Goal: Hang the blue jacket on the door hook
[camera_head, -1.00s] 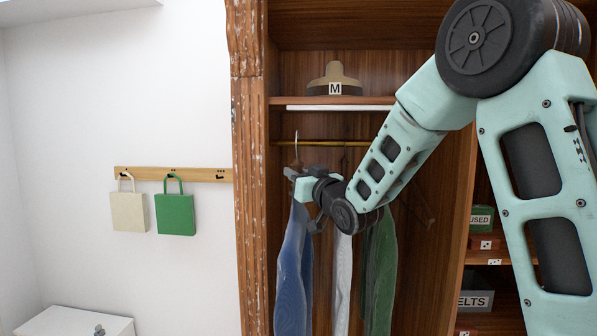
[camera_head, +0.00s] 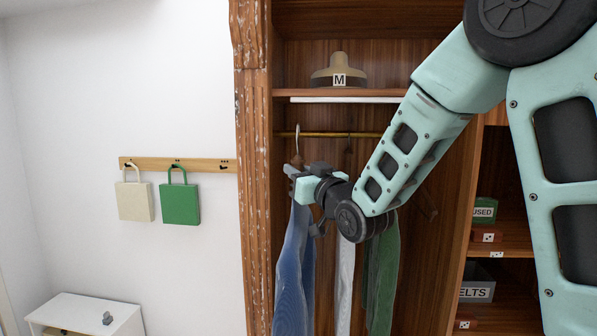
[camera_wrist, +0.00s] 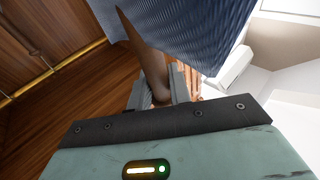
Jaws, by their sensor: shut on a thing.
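The blue jacket (camera_head: 294,270) hangs from a brown hanger (camera_head: 297,160) at the left inside the wardrobe. The hanger's metal hook shows at the brass rod (camera_head: 335,134); I cannot tell whether it still rests on it. My gripper (camera_head: 294,174) is shut on the hanger, just above the jacket's shoulders. In the wrist view the fingers (camera_wrist: 160,84) close on the brown hanger (camera_wrist: 148,60), with the striped blue cloth (camera_wrist: 195,30) beyond. A wooden hook rail (camera_head: 210,165) is on the white wall, its rightmost hook (camera_head: 224,167) bare. No door is clearly visible.
A cream bag (camera_head: 135,202) and a green bag (camera_head: 180,204) hang on the rail. The wardrobe's carved post (camera_head: 254,200) stands between rail and jacket. White (camera_head: 344,270) and green (camera_head: 382,275) garments hang close right. A hat (camera_head: 339,72) sits on the shelf above.

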